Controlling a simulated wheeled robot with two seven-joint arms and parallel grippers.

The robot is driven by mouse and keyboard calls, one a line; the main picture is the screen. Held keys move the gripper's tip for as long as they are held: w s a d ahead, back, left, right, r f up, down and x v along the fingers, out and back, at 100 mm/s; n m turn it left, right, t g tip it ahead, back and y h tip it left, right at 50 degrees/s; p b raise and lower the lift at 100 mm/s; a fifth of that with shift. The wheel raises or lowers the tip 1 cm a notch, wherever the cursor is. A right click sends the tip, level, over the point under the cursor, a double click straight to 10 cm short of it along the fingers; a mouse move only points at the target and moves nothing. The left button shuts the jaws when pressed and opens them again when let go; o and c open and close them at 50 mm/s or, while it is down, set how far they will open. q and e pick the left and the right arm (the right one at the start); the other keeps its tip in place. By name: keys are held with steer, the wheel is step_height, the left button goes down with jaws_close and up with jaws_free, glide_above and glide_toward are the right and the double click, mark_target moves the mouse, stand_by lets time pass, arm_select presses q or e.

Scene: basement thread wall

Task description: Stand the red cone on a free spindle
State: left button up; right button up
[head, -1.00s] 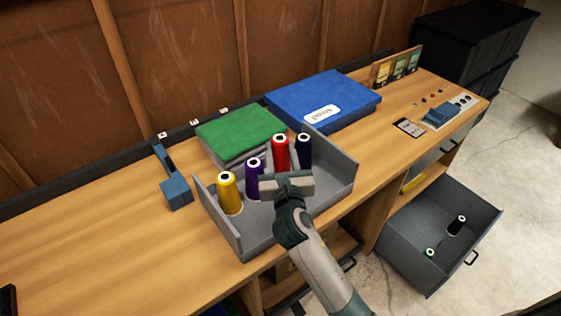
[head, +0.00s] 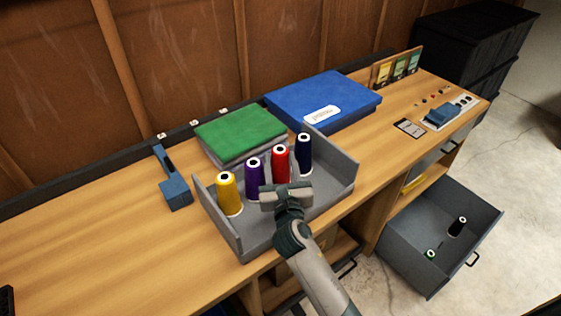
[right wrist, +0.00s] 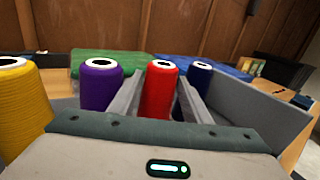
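The red cone (head: 280,168) stands upright in the grey tray (head: 344,177), in line between the purple cone (head: 254,174) and the navy cone (head: 304,155). Its top is level with the row; its base and any spindle under it are hidden. My right gripper (right wrist: 162,95) has its fingers on either side of the red cone, apparently touching it. In the head view my right gripper (head: 284,190) hides the cone's lower part. The yellow cone (head: 229,194) stands at the tray's left end. I see no bare spindle. My left gripper is not in view.
An open drawer (head: 400,262) at lower right holds a black spool (head: 457,227) and a green-topped one.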

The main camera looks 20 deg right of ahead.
steer(key=shift+r, duration=0.15)
steer(key=shift+s, duration=0.4)
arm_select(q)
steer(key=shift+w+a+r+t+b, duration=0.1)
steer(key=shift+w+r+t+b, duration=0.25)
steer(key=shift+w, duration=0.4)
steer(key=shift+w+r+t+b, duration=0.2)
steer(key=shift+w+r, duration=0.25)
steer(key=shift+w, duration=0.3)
arm_select(e)
steer(key=s+a, duration=0.2)
steer(key=s, duration=0.9)
